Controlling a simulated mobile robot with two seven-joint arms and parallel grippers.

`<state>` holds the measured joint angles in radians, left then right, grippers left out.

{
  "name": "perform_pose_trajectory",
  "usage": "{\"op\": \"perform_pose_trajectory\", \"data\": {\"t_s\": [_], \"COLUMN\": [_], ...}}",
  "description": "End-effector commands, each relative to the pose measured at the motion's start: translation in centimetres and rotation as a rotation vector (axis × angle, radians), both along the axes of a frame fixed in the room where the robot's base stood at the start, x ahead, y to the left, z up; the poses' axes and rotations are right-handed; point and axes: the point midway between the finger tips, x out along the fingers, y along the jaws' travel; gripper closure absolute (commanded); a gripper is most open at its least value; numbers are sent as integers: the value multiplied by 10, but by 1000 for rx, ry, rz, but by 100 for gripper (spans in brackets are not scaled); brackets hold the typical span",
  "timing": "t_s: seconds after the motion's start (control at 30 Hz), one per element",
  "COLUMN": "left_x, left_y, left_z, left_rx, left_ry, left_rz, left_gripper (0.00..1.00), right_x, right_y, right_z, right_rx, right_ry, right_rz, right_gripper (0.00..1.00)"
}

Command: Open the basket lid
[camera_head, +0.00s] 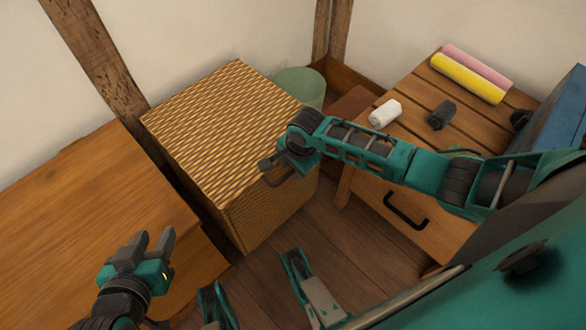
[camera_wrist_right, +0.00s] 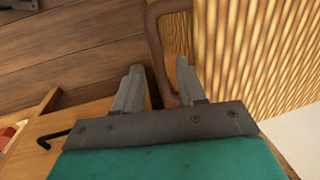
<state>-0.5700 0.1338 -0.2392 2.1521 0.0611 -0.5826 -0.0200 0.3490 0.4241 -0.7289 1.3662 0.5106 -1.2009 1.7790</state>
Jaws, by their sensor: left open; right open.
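The woven wicker basket (camera_head: 235,150) stands in the middle of the head view, a tall box with its lid (camera_head: 215,105) lying flat and closed on top. My right gripper (camera_head: 268,172) is at the basket's near right side, by the lid's edge. In the right wrist view, a brown loop handle (camera_wrist_right: 160,45) on the basket reaches down between the open fingers of the right gripper (camera_wrist_right: 158,82); I cannot tell whether they touch it. My left gripper (camera_head: 154,238) is open and empty, low at the left, away from the basket.
A wooden surface (camera_head: 90,210) lies left of the basket. A wooden drawer cabinet (camera_head: 425,225) stands at the right, with yellow (camera_head: 467,78) and pink rolls, a white roll (camera_head: 384,113) and a dark object (camera_head: 440,115). A pale green bin (camera_head: 300,85) is behind the basket.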

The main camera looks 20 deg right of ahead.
Motion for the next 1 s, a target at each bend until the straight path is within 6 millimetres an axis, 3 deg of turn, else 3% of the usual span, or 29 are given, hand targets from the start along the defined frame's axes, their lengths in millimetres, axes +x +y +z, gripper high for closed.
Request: {"op": "perform_pose_trajectory", "data": {"t_s": [0.23,0.63,1.0], "left_x": [1,1,-1], "left_y": [0,3,4], "left_z": [3,0,-3], "left_rx": [-1,5,9], "left_ry": [-5,-2,5], "left_rz": [0,3,3], "left_gripper": [57,57,57], "right_x": [0,0,0], "right_y": [0,0,0], "right_z": [0,0,0], "right_rx": [0,0,0], "right_ry": [0,0,1], "right_rz": [0,0,0], "right_gripper": [61,99,100]}}
